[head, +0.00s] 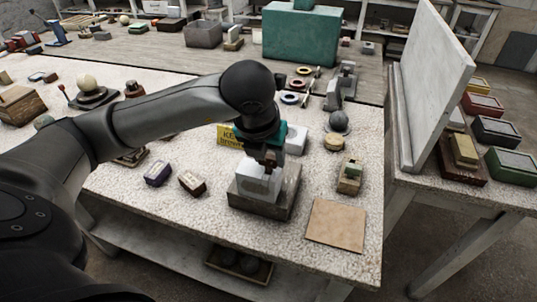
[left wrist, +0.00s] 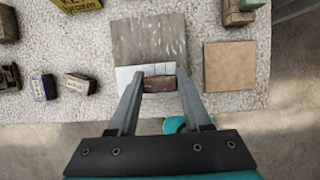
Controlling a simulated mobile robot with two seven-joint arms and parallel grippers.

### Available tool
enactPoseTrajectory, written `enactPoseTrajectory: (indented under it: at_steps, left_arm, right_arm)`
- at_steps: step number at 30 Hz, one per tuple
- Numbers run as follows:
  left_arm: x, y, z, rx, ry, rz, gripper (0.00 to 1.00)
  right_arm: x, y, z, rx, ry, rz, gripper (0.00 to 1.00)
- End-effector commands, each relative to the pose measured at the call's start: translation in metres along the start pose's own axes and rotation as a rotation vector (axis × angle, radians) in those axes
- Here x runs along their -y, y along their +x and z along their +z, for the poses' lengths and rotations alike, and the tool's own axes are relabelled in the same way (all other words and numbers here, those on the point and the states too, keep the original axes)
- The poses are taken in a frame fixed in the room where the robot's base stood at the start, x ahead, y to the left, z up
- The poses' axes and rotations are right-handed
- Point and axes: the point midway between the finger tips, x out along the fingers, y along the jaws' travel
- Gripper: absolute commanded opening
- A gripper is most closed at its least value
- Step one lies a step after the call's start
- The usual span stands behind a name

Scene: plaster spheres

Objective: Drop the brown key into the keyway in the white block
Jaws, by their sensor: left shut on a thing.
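The white block (head: 258,184) sits on a grey-brown base (head: 262,204) near the table's front edge. It also shows in the left wrist view (left wrist: 126,76), partly covered by my fingers. My left gripper (head: 267,162) is directly over the block. In the left wrist view its fingers (left wrist: 161,76) are shut on the brown key (left wrist: 159,84). The key lies against the white block's area in that view. The keyway is hidden, and I cannot tell whether the key is above it or partly inside. My right gripper is not in view.
A purple block (head: 158,173) and a dark brown block (head: 192,182) lie left of the base. A yellow sign (head: 229,136) stands behind. A tan square (head: 336,222) lies right, near a small block stack (head: 349,177). A white panel (head: 432,85) rises at the right.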

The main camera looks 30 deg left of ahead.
Motion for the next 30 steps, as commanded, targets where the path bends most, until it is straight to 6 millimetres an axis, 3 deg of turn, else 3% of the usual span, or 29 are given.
enactPoseTrajectory:
  at_steps: [7,8,16,30]
  left_arm:
    - [0.0002,0.0063,-0.0026,0.000,0.000,0.000,0.00]
    - [0.0002,0.0054,-0.0022,0.000,0.000,0.000,0.52]
    - [0.0001,0.0049,-0.0020,0.000,0.000,0.000,0.82]
    - [0.0000,0.0050,-0.0021,0.000,0.000,0.000,0.84]
  right_arm:
    - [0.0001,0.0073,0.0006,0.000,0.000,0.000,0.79]
    - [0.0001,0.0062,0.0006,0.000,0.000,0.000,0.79]
    - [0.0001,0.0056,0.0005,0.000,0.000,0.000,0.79]
    - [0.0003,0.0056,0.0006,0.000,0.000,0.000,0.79]
